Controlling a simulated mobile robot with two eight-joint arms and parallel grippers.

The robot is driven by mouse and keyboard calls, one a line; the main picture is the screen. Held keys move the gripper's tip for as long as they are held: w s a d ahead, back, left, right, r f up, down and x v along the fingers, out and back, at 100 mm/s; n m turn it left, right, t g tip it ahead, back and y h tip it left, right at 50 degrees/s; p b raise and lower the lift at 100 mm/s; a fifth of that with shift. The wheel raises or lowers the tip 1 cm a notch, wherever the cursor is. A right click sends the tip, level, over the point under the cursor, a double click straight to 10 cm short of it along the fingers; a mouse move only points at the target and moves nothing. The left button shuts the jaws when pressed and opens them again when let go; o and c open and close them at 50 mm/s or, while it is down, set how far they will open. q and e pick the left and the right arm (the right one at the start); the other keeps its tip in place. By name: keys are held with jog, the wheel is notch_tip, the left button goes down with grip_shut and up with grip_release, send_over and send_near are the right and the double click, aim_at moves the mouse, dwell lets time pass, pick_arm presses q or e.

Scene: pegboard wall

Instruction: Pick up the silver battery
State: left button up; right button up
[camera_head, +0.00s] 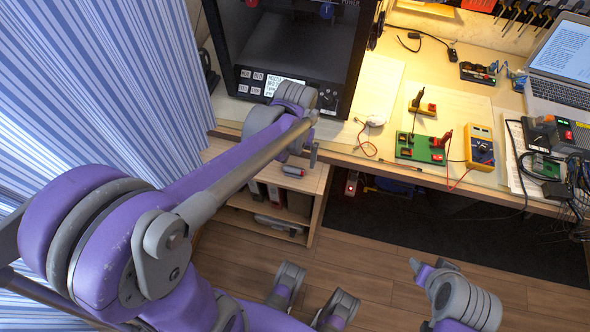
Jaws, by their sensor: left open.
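A small silver cylinder with a red end, which looks like the silver battery (293,171), lies on the top of the low wooden shelf unit below the workbench's front edge. My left gripper (314,138) is open, at the bench's front edge, just above and to the right of the battery in the picture. Its fingers appear apart from the battery, with nothing seen between them. What looks like my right gripper (431,265) is low at the bottom right, over the floor and far from the battery; its jaws are unclear.
The workbench (373,95) holds a black 3D printer (300,45), a green circuit board (421,148), a yellow multimeter (480,145), a laptop (560,70) and several cables. A striped curtain (110,80) hangs at left. The wooden floor (375,265) in front is clear.

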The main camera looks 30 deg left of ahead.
aim_at(294, 169)
pick_arm(q)
notch_tip(294, 169, down, 5)
jog(key=shift+s+a+b, duration=0.1)
jog(key=shift+a+b, duration=0.05)
jog(key=shift+b, duration=0.35)
jog(key=c, duration=1.2)
